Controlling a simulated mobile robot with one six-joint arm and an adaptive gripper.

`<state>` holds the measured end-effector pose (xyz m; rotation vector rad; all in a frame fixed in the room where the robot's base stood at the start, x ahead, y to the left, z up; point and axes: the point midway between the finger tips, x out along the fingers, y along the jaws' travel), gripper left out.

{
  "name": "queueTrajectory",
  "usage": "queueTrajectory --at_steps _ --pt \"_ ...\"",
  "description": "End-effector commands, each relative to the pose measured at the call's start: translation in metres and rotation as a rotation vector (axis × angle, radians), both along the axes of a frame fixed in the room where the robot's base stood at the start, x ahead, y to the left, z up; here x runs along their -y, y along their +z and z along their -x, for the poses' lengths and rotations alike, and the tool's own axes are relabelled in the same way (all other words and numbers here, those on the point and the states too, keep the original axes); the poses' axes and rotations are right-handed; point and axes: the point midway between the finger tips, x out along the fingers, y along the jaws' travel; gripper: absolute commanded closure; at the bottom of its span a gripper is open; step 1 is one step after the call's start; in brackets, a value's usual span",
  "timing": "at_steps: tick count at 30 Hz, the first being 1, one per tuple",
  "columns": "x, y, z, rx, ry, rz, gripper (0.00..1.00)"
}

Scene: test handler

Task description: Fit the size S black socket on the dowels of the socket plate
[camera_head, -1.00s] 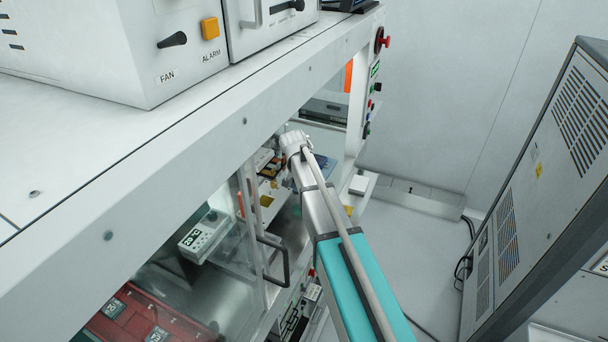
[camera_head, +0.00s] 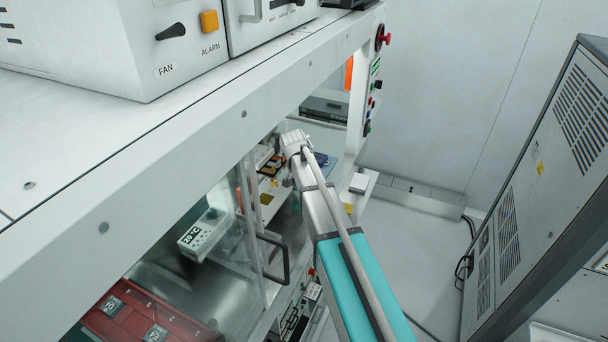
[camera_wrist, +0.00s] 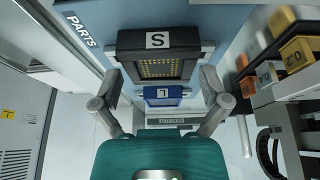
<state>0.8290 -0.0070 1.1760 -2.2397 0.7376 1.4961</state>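The black socket (camera_wrist: 158,40) marked S lies on the blue parts mat (camera_wrist: 95,18), with a grid of gold contacts in its frame. A blue socket (camera_wrist: 167,92) with an inverted L label sits just below it in the wrist view. My gripper (camera_wrist: 160,82) is open, its two fingers apart on the left and right of the black socket's lower part. I see no object held. Whether a finger touches the socket cannot be told. In the head view, my wrist hides the fingers and the black socket. I cannot make out the socket plate.
Yellow and orange labelled blocks (camera_wrist: 296,52) stand on a rack to the right in the wrist view. In the head view, the handler's clear door with a dark handle (camera_head: 273,258) is left of my arm. A grey cabinet (camera_head: 560,190) stands right, with open floor between.

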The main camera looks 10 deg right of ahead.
Motion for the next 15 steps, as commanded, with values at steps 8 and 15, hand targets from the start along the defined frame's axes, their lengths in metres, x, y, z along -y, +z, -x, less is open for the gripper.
queueTrajectory --at_steps 8,15 --pt "-0.0001 -0.0001 0.0 0.0 0.0 0.0 0.0" --pt "-0.0001 0.0029 0.0 0.0 0.0 0.0 0.0"
